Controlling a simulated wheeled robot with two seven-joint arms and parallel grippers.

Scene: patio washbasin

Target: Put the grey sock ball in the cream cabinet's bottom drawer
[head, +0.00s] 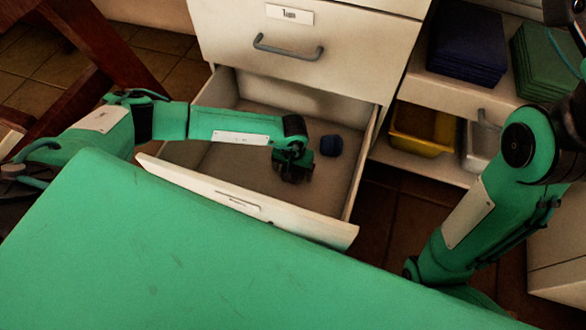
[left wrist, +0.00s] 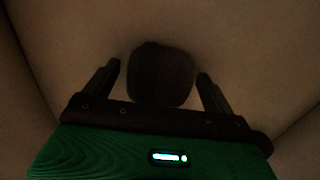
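The cream cabinet's bottom drawer (head: 288,205) is pulled open. A small dark, bluish-grey ball (head: 331,145), which looks like the sock ball, is inside the drawer towards its right side. My left gripper (head: 291,172) is inside the drawer space, to the left of the ball in the head view. In the left wrist view its two fingers are apart, and the dark ball (left wrist: 161,76) shows between them with gaps on both sides. The ball looks in shadow there. My right arm is at the right in the head view, but its gripper does not show.
A closed drawer with a label and grey handle (head: 289,48) is above the open one. To the right, shelves hold dark blue folded cloths (head: 468,42), green folded cloths (head: 550,60) and a yellow bin (head: 421,131). Dark red wooden legs (head: 112,50) stand at the left.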

